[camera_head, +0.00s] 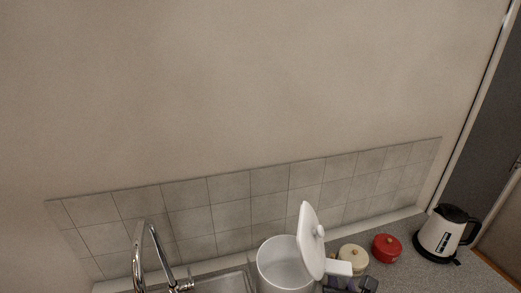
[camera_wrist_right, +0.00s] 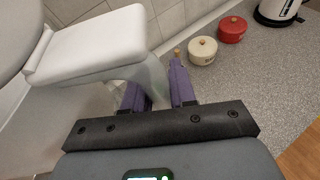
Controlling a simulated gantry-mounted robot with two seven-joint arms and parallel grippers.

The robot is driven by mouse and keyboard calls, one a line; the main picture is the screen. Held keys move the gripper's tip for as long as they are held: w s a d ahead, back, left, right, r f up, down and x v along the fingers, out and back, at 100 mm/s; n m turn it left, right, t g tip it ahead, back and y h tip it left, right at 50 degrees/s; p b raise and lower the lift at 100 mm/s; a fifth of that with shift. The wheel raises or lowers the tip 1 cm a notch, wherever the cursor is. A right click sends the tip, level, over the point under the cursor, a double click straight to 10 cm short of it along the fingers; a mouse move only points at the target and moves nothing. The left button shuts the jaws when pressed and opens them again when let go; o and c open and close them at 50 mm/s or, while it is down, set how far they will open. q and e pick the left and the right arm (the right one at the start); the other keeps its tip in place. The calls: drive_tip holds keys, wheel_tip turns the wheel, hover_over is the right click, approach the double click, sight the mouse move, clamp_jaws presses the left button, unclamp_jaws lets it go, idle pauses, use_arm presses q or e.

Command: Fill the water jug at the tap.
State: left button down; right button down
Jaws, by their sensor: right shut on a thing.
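The white water jug (camera_head: 278,270) is at the bottom of the head view, right of the sink, its round lid (camera_head: 309,238) tilted up and its empty-looking inside showing. Its handle (camera_head: 339,267) points right. My right gripper (camera_head: 350,284) is at the handle. In the right wrist view its purple fingers (camera_wrist_right: 157,92) are shut on the lower part of the jug handle (camera_wrist_right: 100,45). The chrome tap (camera_head: 150,238) arches up left of the jug, apart from it. The jug's base is cut off by the frame. My left gripper is out of view.
The steel sink (camera_head: 222,284) lies between tap and jug. A cream pot (camera_head: 353,260), a red pot (camera_head: 387,248) and a kettle (camera_head: 439,236) stand on the grey counter to the right. A tiled wall (camera_head: 230,205) runs behind.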

wheel_tip(320, 180, up, 22)
drive_tip(key=w+d+n+y+p, duration=0.2)
drive_tip(key=d+p, duration=0.1)
drive_tip(key=p, duration=0.8)
drive_tip(key=shift+f+y+p, duration=0.25)
drive_tip(key=shift+y+p, duration=0.15)
drive_tip(key=shift+w+a, duration=0.1)
